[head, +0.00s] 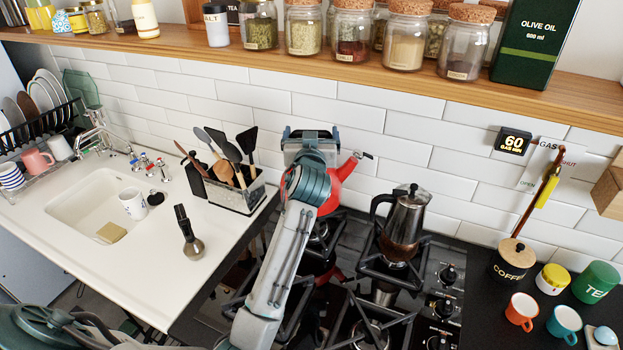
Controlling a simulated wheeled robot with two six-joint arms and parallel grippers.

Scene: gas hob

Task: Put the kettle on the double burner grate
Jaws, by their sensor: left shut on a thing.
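The red kettle (337,187) shows at the back left of the hob, in front of the tiled wall. My arm and wrist cover most of it; its spout points up to the right. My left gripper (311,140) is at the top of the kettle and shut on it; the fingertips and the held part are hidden. Dark grates on the left of the hob (328,243) show below the kettle and around my forearm. I cannot tell whether the kettle touches a grate. My right gripper is not in view.
A moka pot (403,222) stands on the back right grate, close to the kettle. A wooden shelf (400,82) with jars runs above. Knobs (447,275) line the right side.

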